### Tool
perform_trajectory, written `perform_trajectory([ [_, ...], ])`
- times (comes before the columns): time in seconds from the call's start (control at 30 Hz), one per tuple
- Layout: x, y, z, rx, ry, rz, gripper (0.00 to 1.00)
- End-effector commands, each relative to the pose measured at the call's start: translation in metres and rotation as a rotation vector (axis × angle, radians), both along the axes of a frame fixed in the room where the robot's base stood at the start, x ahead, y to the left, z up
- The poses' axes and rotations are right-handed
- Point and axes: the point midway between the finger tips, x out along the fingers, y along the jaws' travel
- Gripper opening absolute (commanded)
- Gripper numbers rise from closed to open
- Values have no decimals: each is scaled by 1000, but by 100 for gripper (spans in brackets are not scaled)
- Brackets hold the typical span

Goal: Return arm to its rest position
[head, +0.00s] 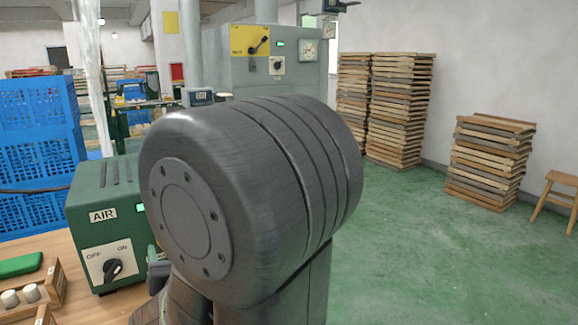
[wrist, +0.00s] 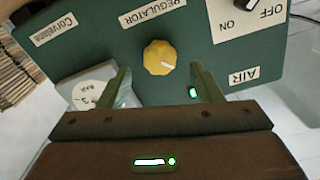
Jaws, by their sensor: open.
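My gripper (wrist: 161,68) shows in the wrist view with its two fingers spread apart and nothing between them. Behind them is the green air regulator box (wrist: 108,35), seen upside down, with a yellow knob (wrist: 159,57) lying between the fingers in the picture. I cannot tell how far the fingertips are from the panel. In the head view my large dark arm joint fills the middle, and my gripper cannot be made out. The green box (head: 88,215) stands left of my arm, with an OFF/ON switch (head: 112,268) and a lit green lamp.
A wooden bench (head: 95,305) carries the box and, at the left, a wooden holder (head: 38,305) and a green item (head: 20,264). Blue crates (head: 38,155) are stacked behind. A grey machine (head: 225,75) stands at the back. Tray stacks (head: 400,110) line the right wall; the green floor (head: 430,250) is open.

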Motion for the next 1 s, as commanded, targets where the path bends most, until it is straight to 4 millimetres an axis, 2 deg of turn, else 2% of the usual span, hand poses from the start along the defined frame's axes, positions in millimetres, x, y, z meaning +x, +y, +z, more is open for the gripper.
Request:
perform_trajectory([
  [0.2,-34,-20,1,-1,-3,4,59],
  [0.4,-55,-33,1,-1,-3,3,59],
  [0.6,-64,-39,0,-3,-2,0,59],
  [1.0,-65,-40,0,-4,-3,0,59],
])
